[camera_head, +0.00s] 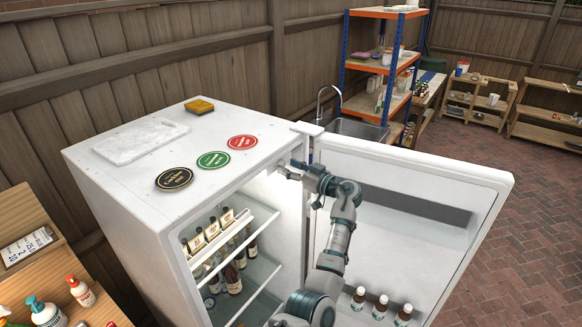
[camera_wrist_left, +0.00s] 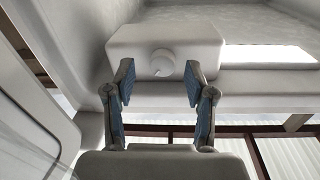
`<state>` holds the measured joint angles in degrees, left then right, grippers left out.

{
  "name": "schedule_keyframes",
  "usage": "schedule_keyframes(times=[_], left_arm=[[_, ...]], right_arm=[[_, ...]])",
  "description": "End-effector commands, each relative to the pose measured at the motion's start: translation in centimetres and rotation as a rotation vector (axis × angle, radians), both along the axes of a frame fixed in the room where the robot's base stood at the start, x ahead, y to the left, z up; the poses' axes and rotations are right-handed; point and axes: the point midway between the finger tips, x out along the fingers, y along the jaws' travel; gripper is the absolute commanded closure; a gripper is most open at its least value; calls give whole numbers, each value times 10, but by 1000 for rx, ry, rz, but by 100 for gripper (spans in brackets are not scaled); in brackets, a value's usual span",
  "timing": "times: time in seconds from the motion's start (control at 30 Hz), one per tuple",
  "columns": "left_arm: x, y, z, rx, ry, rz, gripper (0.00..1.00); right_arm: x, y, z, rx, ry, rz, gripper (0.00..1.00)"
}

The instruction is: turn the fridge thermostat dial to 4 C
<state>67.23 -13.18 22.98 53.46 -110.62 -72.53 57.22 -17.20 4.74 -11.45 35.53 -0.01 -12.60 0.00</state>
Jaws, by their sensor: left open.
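The thermostat dial (camera_wrist_left: 162,62) is a small round white knob on a pale housing (camera_wrist_left: 120,40) under the fridge's ceiling, seen in the left wrist view. Its markings are too small to read. My left gripper (camera_wrist_left: 159,84) is open, with its blue-padded fingers on either side below the dial and a gap between them and the knob. In the head view the left gripper (camera_head: 292,171) reaches into the upper opening of the white fridge (camera_head: 130,190), and the dial is hidden there. My right gripper is not in view.
The fridge door (camera_head: 470,180) stands open to the right, with several small bottles on its shelf. Bottles stand on the glass shelves (camera_head: 262,270) inside. A yellow sponge (camera_head: 199,105), a white board (camera_head: 141,138) and coasters (camera_head: 213,160) lie on top of the fridge.

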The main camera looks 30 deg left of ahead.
Motion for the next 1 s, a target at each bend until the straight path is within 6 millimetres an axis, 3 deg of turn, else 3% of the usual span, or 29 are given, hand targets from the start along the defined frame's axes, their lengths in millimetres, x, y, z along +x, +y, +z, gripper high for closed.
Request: schedule_keyframes(times=[0.13, 0.3, 0.37, 0.73, 1.0], left_arm=[[0, 3, -1, -2, 0, 1, 45], [0, 1, -1, -1, 0, 1, 88], [0, 0, 0, 0, 0, 0, 100], [0, -1, 1, 6, 39, -1, 100], [1, -3, 1, 20, 199, -1, 100]], right_arm=[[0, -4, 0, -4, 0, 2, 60], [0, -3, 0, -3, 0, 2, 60], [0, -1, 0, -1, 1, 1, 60], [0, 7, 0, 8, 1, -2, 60], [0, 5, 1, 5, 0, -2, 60]])
